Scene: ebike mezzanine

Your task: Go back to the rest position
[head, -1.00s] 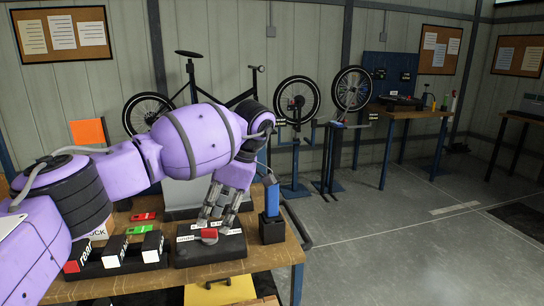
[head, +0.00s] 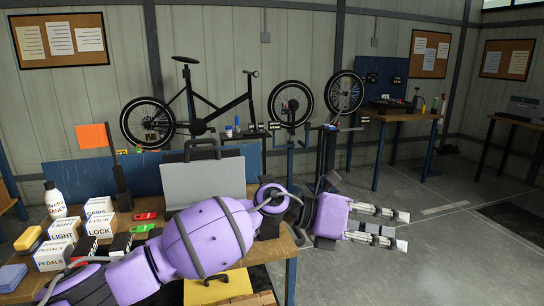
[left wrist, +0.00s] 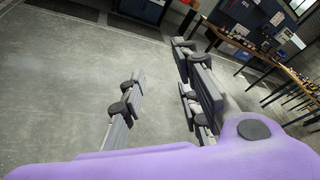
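My left arm, purple, stretches across the workbench (head: 285,243) in the head view. Its gripper (head: 407,230) points right, past the bench's right end, above the bare floor. Its fingers are apart with nothing between them. The left wrist view also shows the gripper (left wrist: 160,85) open and empty, with grey floor beyond. My right gripper is in neither view. My left arm hides much of the bench's front and middle.
A grey case (head: 203,182) stands on the bench. White boxes (head: 64,229), a bottle (head: 55,200) and an orange flag (head: 92,135) are at the left. A bike (head: 190,110) stands by the wall. Floor (head: 440,255) at the right is clear.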

